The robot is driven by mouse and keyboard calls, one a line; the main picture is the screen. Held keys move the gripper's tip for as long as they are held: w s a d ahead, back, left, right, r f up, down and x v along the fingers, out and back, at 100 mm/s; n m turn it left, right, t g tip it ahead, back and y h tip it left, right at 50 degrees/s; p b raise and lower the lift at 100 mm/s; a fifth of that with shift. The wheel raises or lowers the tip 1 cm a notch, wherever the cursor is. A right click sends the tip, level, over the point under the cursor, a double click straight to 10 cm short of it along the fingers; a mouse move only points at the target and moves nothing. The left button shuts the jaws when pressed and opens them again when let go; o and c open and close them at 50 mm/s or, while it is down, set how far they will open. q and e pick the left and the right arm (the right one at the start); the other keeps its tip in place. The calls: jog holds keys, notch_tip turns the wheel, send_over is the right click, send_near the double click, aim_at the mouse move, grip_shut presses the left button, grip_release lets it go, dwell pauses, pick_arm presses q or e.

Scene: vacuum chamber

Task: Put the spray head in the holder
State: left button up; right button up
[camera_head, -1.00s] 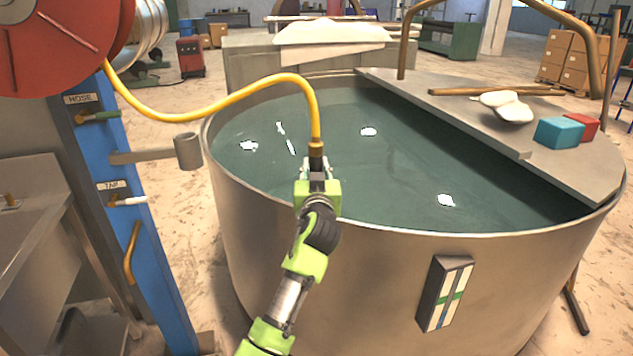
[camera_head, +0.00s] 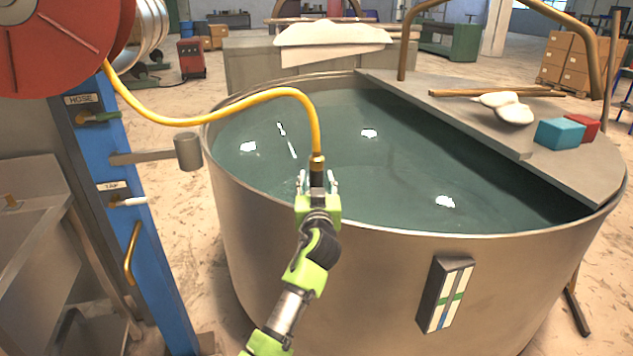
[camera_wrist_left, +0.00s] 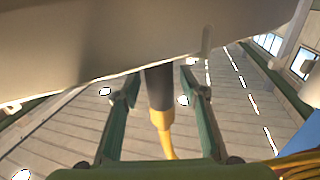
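The spray head (camera_head: 317,179) is a dark cylinder with a brass collar on the end of the yellow hose (camera_head: 240,101). It shows over the near part of the tank's water. My left gripper (camera_head: 317,184) is at it with its fingers spread on either side. In the left wrist view the spray head (camera_wrist_left: 158,88) stands between the two fingers (camera_wrist_left: 163,98), with a gap on both sides. The holder (camera_head: 187,151) is a grey cup on a bracket arm from the blue post, left of the tank, and looks empty. My right gripper is not in view.
The round metal tank (camera_head: 370,275) holds water. A grey shelf (camera_head: 470,125) across its right side carries white items, a stick, a teal block (camera_head: 560,133) and a red block. A red hose reel (camera_head: 60,45) and the blue post (camera_head: 150,235) stand at left.

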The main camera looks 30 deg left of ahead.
pick_arm(q)
jog(key=shift+r, duration=0.15)
